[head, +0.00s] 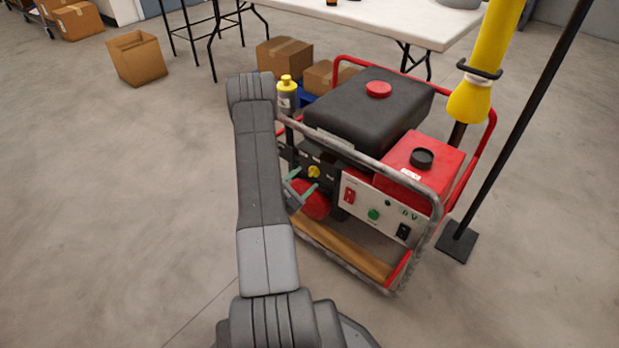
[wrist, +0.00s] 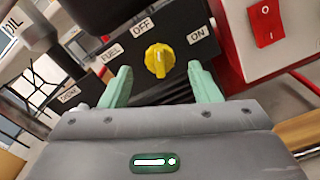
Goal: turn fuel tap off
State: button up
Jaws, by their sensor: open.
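The fuel tap is a yellow knob (wrist: 158,60) on a dark panel of the generator, and it also shows small in the head view (head: 314,172). Its raised grip stands nearly upright in the wrist view; I cannot tell which label it points to. The OFF label (wrist: 142,25) is above it, slightly left, and the ON label (wrist: 198,35) is at upper right. The FUEL label (wrist: 112,52) is at left. My gripper (head: 304,188) is open, its two green fingers one on each side of the knob, with gaps visible and no contact seen.
The generator has a tubular frame (head: 437,195), a black tank (head: 360,110) and a white panel with a red switch (wrist: 265,20) right of the knob. A yellow-capped bottle (head: 286,98) stands behind my arm. A black pole stands at right. Open floor lies left.

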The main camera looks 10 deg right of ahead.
aim_at(311, 175)
jog(key=shift+x, duration=1.65)
jog(key=c, duration=1)
jog(key=shift+n+b, duration=0.45)
jog(key=shift+n, duration=2.25)
jog(key=o, duration=1)
jog(key=shift+a, duration=0.1)
